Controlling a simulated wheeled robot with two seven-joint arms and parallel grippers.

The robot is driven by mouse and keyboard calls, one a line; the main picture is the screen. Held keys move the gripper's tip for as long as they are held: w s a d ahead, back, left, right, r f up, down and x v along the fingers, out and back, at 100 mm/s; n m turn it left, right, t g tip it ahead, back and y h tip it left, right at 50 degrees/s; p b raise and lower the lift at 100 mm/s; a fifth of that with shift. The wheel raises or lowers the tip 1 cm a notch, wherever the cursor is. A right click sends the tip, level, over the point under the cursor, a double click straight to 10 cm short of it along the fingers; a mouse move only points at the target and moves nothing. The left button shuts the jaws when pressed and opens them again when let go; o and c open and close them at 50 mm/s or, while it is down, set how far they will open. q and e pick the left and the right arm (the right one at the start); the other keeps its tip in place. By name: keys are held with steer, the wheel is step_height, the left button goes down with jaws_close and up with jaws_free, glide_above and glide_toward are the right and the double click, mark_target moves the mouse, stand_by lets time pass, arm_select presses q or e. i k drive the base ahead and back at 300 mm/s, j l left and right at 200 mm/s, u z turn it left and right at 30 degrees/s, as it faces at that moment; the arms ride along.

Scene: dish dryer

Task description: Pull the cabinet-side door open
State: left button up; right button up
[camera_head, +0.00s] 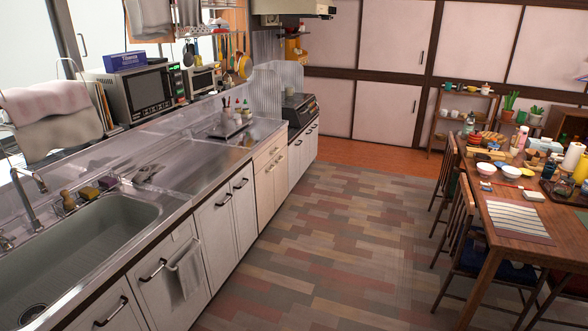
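A row of pale cabinet doors runs below the steel counter on the left. The nearest door (113,318) is partly cut off by the bottom edge. The door beside it (160,300) has a dark handle (153,271) and a grey towel (187,271) hanging at its right. Further back are two doors with dark handles (224,199) (241,183), then wood-coloured fronts (266,190) and more white doors (296,162). All these doors look shut. I cannot tell which is the cabinet-side door. Neither of my grippers is in view.
The sink (80,255) is at the lower left, with a microwave (147,92) behind the counter (215,150). A dining table (497,255) with chairs (452,220) and many items stands at the right. The patterned floor (340,240) between is clear.

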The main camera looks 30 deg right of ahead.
mark_target(293, 149)
steer(key=i+l+z, duration=0.7)
steer(key=i, duration=0.3)
steer(key=i+l+z, duration=0.35)
steer(key=i, duration=0.2)
steer(key=i+z, duration=0.35)
steer(key=i, duration=0.25)
steer(key=i+u, duration=0.1)
steer(key=i, duration=1.6)
steer(key=l, duration=0.1)
